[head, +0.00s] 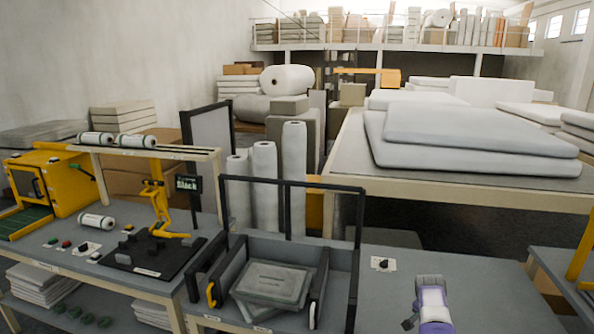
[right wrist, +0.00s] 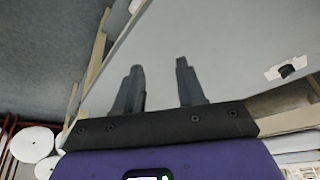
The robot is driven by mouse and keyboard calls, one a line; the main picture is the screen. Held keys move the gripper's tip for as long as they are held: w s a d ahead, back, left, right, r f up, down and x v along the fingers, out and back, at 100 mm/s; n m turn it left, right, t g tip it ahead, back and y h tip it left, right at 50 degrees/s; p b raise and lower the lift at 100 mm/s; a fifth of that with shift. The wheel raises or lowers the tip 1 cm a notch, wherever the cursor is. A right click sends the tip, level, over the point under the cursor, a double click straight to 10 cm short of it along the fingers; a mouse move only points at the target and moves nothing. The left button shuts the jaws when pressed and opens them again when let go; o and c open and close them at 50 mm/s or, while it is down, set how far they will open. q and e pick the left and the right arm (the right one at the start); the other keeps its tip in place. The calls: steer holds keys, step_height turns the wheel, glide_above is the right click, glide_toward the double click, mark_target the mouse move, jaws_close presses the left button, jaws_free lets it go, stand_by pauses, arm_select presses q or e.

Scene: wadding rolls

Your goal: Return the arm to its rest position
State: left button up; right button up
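My right arm (head: 432,303), purple and white, shows at the bottom right of the head view, in front of the grey bench. In the right wrist view my right gripper (right wrist: 160,65) has its two dark fingers spread well apart. Nothing is between them; the pale bench top shows behind, apart from the fingers. My left gripper and left arm are not in view.
A black knob on a white plate (head: 383,264) sits on the bench near my right arm. A dark-framed tray (head: 345,290) stands left of it. White rolls lie on a rack (head: 187,151) and one roll (head: 96,221) on the bench. The bench right of the knob is clear.

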steer(key=s+a+f+n+y, duration=0.1)
steer(key=s+a+f, duration=0.35)
steer(key=f, duration=0.25)
steer(key=s+a+f+n+g+y, duration=0.1)
steer(key=s+a+f+y, duration=0.15)
steer(key=s+f, duration=0.4)
steer(key=s+a+f+n+y, duration=0.1)
steer(key=s+a+f, duration=0.25)
steer(key=f, duration=0.55)
steer(key=s+a+n+g+y, duration=0.1)
steer(key=s+a+n+y, duration=0.2)
steer(key=s+a, duration=1.7)
steer(key=s+n, duration=0.2)
steer(key=s, duration=0.2)
steer(key=shift+a, duration=0.15)
steer(key=shift+r+y, duration=0.1)
steer(key=shift+y, duration=0.15)
